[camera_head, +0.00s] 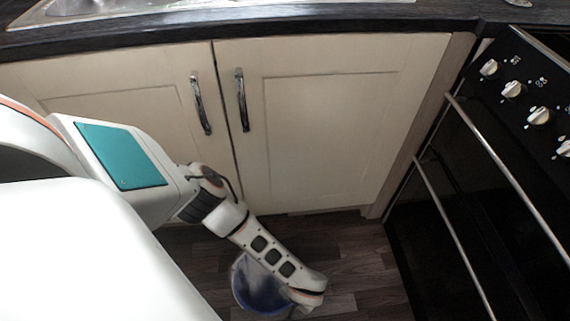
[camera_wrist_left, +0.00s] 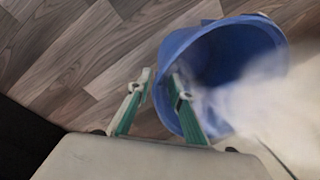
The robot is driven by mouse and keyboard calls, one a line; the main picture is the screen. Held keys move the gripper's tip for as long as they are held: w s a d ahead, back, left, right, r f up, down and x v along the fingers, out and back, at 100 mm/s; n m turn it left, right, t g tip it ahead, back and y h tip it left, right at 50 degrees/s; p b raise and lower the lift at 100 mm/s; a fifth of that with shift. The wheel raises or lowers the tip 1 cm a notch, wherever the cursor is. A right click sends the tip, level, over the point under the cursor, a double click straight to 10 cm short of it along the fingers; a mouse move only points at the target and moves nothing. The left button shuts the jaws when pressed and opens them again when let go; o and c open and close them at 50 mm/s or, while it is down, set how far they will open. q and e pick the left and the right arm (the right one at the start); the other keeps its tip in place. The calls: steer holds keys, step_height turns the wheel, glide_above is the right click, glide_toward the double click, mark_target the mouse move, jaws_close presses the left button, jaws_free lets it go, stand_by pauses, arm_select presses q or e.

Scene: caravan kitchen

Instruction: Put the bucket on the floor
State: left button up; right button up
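The blue bucket (camera_head: 258,288) is low down at the floor in the head view, below the end of my left arm. Its open mouth shows, and part of it is hidden behind the arm. In the left wrist view the bucket (camera_wrist_left: 215,58) is close, with its mouth towards the camera. My left gripper (camera_wrist_left: 160,76) has one finger outside the bucket wall and one inside, with the tips close together on the rim. I cannot tell whether the bucket's base touches the floor. My right gripper is not in view.
Cream cupboard doors (camera_head: 320,120) with metal handles stand behind the arm. A black oven (camera_head: 480,210) with knobs and rails is at the right. Wood-look floor (camera_head: 355,262) is clear between the bucket and the oven. A white blur covers part of the wrist view.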

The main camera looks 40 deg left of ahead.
arm_select(q)
steer(key=r, duration=0.2)
steer(key=r+p, duration=0.1)
steer(key=r, duration=0.1)
steer(key=shift+s+d, duration=0.15)
steer(key=shift+d, duration=0.15)
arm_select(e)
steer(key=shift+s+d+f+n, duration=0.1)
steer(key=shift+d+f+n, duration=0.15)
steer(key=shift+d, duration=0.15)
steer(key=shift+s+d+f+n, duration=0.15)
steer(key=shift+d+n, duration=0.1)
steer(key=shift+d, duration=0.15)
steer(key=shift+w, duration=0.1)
